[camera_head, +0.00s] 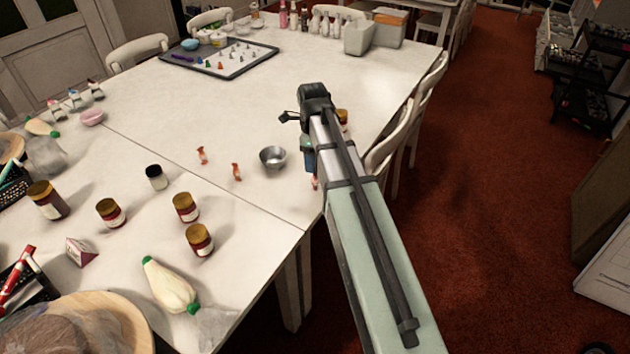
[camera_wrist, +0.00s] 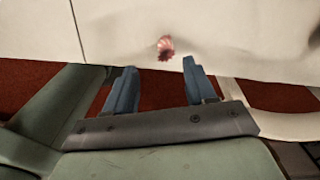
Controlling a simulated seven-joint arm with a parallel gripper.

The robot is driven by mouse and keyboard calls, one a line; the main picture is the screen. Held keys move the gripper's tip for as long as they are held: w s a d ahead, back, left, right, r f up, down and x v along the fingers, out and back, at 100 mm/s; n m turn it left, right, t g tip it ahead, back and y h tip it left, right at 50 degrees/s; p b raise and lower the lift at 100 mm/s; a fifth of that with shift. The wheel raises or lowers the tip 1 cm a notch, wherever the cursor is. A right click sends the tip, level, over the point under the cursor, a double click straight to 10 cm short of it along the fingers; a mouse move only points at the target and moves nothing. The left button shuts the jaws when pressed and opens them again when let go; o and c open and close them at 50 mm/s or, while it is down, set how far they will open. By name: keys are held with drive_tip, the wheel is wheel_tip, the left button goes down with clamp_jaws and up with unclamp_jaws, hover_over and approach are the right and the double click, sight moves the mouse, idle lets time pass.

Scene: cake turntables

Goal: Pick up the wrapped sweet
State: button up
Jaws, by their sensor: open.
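A wrapped sweet (camera_wrist: 165,47) with a reddish twisted wrapper lies on the white table close to its edge in the wrist view. My gripper (camera_wrist: 160,66) is open, its two blue fingers apart and empty, with the sweet just beyond the gap between the fingertips. In the head view a small part of a sweet (camera_head: 314,182) shows below my gripper (camera_head: 309,162), mostly hidden by my arm. Two more orange-red wrapped sweets, one farther left (camera_head: 202,155) and one nearer (camera_head: 237,172), lie on the table left of the gripper.
A small metal bowl (camera_head: 273,157) stands left of my gripper. Several brown jars, including one (camera_head: 185,207), and a piping bag (camera_head: 171,285) are at the left. A white chair (camera_head: 392,145) stands at the table's right edge. The table (camera_head: 290,85) behind the gripper is largely clear.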

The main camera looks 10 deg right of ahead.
sight(315, 177)
drive_tip(key=shift+f, duration=1.85)
drive_tip(key=shift+w+d+f, duration=0.15)
drive_tip(key=shift+d+f, duration=0.05)
drive_tip(key=shift+f, duration=1.1)
drive_tip(key=shift+w+d+f, duration=0.1)
drive_tip(key=shift+d+f, duration=0.1)
drive_tip(key=shift+f, duration=1.1)
drive_tip(key=shift+c, duration=0.2)
clamp_jaws()
